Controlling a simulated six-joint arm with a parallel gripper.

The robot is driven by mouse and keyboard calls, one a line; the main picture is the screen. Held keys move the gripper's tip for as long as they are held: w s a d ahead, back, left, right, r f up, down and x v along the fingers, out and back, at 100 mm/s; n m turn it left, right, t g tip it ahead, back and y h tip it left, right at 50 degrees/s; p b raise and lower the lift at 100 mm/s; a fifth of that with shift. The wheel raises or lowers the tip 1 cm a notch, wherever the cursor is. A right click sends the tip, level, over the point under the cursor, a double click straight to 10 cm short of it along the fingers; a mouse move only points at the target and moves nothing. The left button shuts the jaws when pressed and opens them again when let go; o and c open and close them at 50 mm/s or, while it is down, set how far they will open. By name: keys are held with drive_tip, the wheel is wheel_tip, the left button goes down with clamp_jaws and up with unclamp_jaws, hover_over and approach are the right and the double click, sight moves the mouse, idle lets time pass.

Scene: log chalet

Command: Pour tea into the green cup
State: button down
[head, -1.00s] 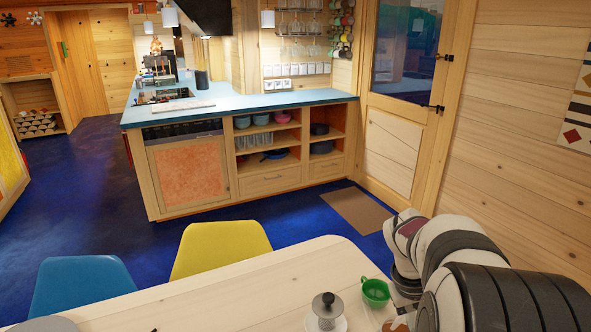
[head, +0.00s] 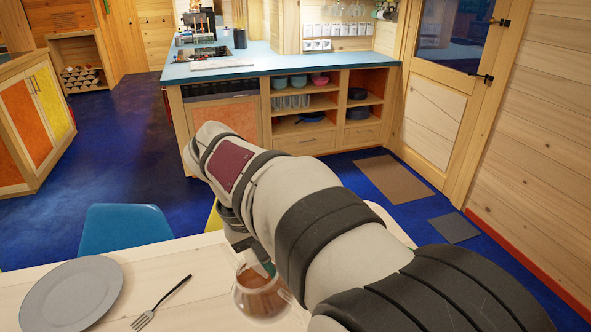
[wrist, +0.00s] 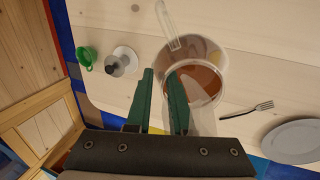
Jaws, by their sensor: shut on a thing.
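A clear glass pot (head: 262,294) with reddish-brown tea is at the near table edge in the head view. It also shows in the wrist view (wrist: 203,80), beyond the dark green fingers. My gripper (wrist: 166,80) is shut on the glass pot; the exact contact is hard to see through the glass. In the head view my arm hides most of my gripper (head: 262,268). The green cup (wrist: 87,57) is left of the pot in the wrist view, apart from it. My arm hides the cup in the head view.
A small grey pot with a black knob (wrist: 119,65) stands on a white saucer between cup and glass pot. A fork (head: 160,303) and grey plate (head: 72,294) lie on the wooden table (head: 190,262). A blue chair (head: 125,231) stands behind the table.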

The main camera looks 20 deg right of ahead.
drive_tip(key=w+d+f+n+t+h, duration=0.1)
drive_tip(key=w+d+f+n, duration=0.15)
drive_tip(key=w+d, duration=0.6)
drive_tip(key=w+d+f+n+t, duration=0.1)
drive_tip(key=w+d+n, duration=0.3)
drive_tip(key=w+d, duration=0.4)
drive_tip(key=d+f+n+t, duration=0.1)
drive_tip(key=d+f+n, duration=0.1)
drive_tip(key=d, duration=1.1)
drive_tip(key=d+f+n+t, duration=0.2)
drive_tip(key=d+n, duration=0.1)
drive_tip(key=d, duration=1.1)
drive_tip(key=shift+d+f, duration=0.2)
drive_tip(key=shift+d, duration=0.05)
drive_tip(key=shift+s+t, duration=0.15)
drive_tip(key=shift+t, duration=0.25)
drive_tip(key=shift+s+a+t+h, duration=0.3)
drive_tip(key=shift+t+h, duration=0.4)
drive_tip(key=shift+h, duration=0.2)
